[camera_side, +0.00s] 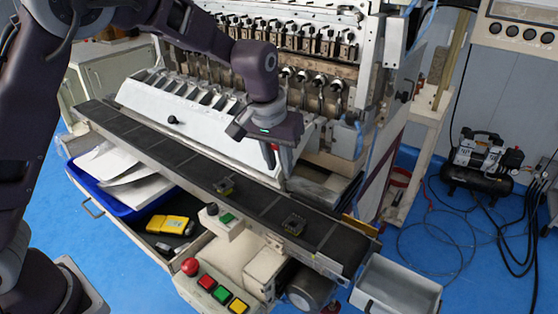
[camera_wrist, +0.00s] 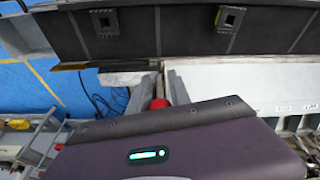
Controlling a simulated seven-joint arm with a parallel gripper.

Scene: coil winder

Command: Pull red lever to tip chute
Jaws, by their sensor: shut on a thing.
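The red lever (camera_wrist: 158,104) shows as a small red end between the two fingers of my gripper (camera_wrist: 157,90) in the wrist view. In the side view the lever (camera_side: 274,147) is a small red spot at my gripper (camera_side: 277,163), by the right end of the chute. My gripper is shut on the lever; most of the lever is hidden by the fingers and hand. The white chute (camera_side: 165,108), with a row of slots along its upper side, slopes toward the conveyor. Its white face (camera_wrist: 230,80) also shows right of the fingers in the wrist view.
The dark conveyor belt (camera_side: 262,205) runs in front of the chute, carrying two small square parts (camera_side: 226,186) (camera_side: 293,224). Winding heads (camera_side: 300,80) stand behind. A button box (camera_side: 215,286), blue bin (camera_side: 115,195) and empty grey tray (camera_side: 395,290) are in front.

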